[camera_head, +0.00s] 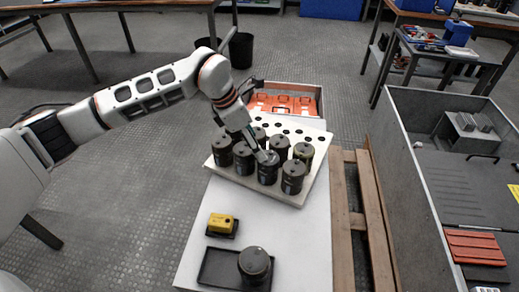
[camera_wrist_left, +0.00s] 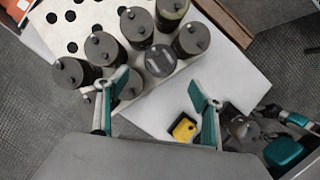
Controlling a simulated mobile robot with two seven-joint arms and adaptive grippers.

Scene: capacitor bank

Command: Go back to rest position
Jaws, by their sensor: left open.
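My left gripper (camera_head: 262,152) reaches in from the left over the capacitors. In the left wrist view its two teal fingers (camera_wrist_left: 160,88) stand apart with no object held between them. Several dark cylindrical capacitors (camera_head: 292,178) stand upright on a white board with holes (camera_head: 313,133); they also show in the wrist view (camera_wrist_left: 192,38). The left finger overlaps one capacitor there; I cannot tell whether they touch. Another capacitor (camera_head: 254,263) stands in a black tray (camera_head: 218,268) at the table's front.
A yellow device (camera_head: 221,223) sits on a small black base on the white table (camera_head: 290,240). An orange-filled crate (camera_head: 285,101) lies behind the board. A wooden pallet (camera_head: 372,205) and large grey bin (camera_head: 411,165) stand right. The floor left of the table is clear.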

